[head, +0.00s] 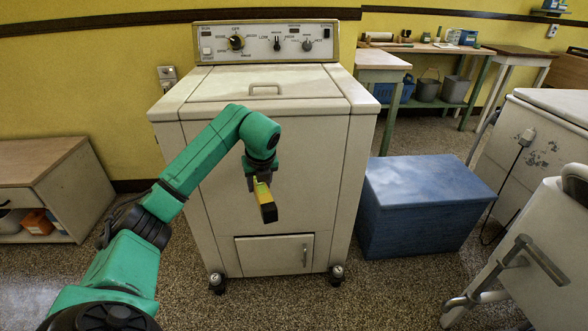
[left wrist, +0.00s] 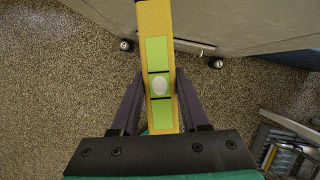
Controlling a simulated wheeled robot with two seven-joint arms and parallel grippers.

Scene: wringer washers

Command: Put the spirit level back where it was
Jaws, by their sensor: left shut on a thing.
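My left gripper (head: 254,181) is shut on the yellow spirit level (head: 264,199). It holds the level in the air in front of the white washer (head: 268,150). In the head view the level hangs pointing down, with a dark end toward the camera. In the left wrist view the level (left wrist: 154,22) runs up out of the frame between the two fingers (left wrist: 160,102), with a green vial window facing the camera. My right gripper is not in view.
A blue chest (head: 422,225) stands right of the washer. A wooden cabinet (head: 45,185) is at the left. Benches (head: 440,48) with baskets below stand at the back right. Another white machine (head: 535,240) is at the right. The washer's lid (head: 262,84) is clear.

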